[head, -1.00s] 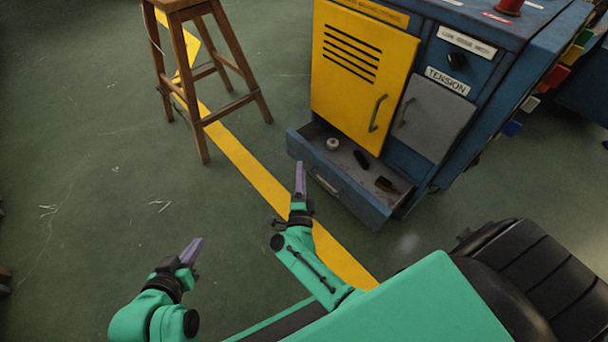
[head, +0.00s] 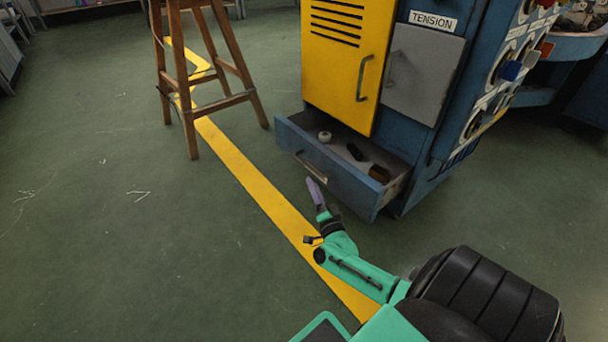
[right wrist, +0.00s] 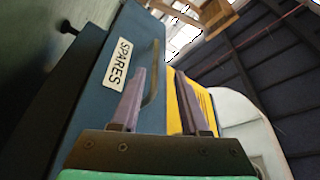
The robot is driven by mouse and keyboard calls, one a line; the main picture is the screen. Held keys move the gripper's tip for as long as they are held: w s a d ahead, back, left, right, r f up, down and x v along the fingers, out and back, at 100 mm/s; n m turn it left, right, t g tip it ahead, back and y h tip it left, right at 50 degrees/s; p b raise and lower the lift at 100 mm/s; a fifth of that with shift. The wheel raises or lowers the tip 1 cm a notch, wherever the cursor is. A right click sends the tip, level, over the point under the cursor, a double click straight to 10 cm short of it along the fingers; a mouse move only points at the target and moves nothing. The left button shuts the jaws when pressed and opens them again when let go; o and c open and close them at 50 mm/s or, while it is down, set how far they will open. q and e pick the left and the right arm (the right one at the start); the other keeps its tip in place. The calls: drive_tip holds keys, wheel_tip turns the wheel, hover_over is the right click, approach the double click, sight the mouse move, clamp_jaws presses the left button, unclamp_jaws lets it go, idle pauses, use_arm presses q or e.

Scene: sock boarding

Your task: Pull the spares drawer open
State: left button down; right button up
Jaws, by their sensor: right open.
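The spares drawer (head: 345,185) is a blue drawer at the bottom of the cabinet, standing pulled out with its inside showing. Its front carries a white SPARES label (right wrist: 117,64) in the right wrist view. The metal drawer handle (head: 311,168) is on that front; it also shows in the right wrist view (right wrist: 154,75). My right gripper (head: 314,188) is open, with purple fingers close in front of the drawer front, just below the handle in the head view. In the right wrist view the handle appears between the fingers, nearer the left one; contact cannot be told. My left gripper is out of view.
Inside the drawer lie a white round part (head: 325,136), a black part (head: 355,152) and a brown part (head: 379,174). Above are a yellow door (head: 335,75) and a grey door (head: 424,75). A wooden stool (head: 190,90) stands left. Floor is clear left of the drawer.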

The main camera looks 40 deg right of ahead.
sight(303, 162)
drive_tip(key=b+x, duration=0.3)
drive_tip(key=x, duration=0.5)
drive_tip(key=shift+w+d, duration=0.1)
drive_tip(key=shift+w, duration=0.1)
drive_tip(key=shift+c, duration=0.3)
